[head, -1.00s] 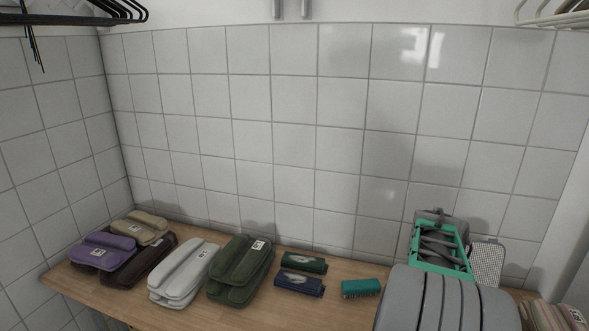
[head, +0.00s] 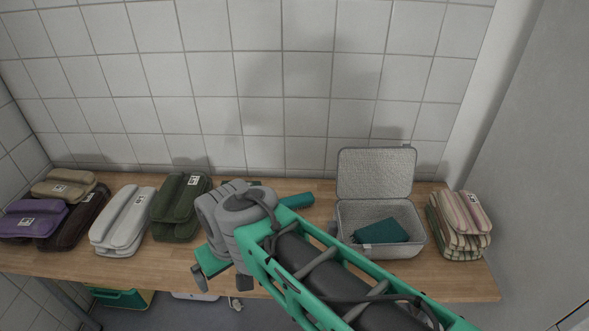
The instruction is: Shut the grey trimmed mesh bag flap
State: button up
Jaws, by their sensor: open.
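The grey trimmed mesh bag (head: 341,228) stands on the wooden shelf, right of the middle in the head view. Its flap (head: 375,173) is open and stands upright at the back, near the tiled wall. A folded teal cloth (head: 382,231) lies inside the bag. My gripper (head: 221,281) is open and points down over the shelf's front edge, left of the bag and apart from it. My arm crosses the lower middle and hides part of the shelf in front of the bag.
Striped folded cloths (head: 461,226) are stacked close to the bag's right. A teal brush (head: 298,200) lies to its left. White (head: 122,219), dark green (head: 181,206) and purple (head: 34,219) folded stacks stand farther left. A pale wall and panel close off the right side.

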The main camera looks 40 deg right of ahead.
aim_at(373, 172)
jog(key=z, duration=1.8)
jog(key=k, duration=0.65)
jog(key=u, duration=0.7)
jog(key=i, duration=1.05)
jog(key=z, duration=0.3)
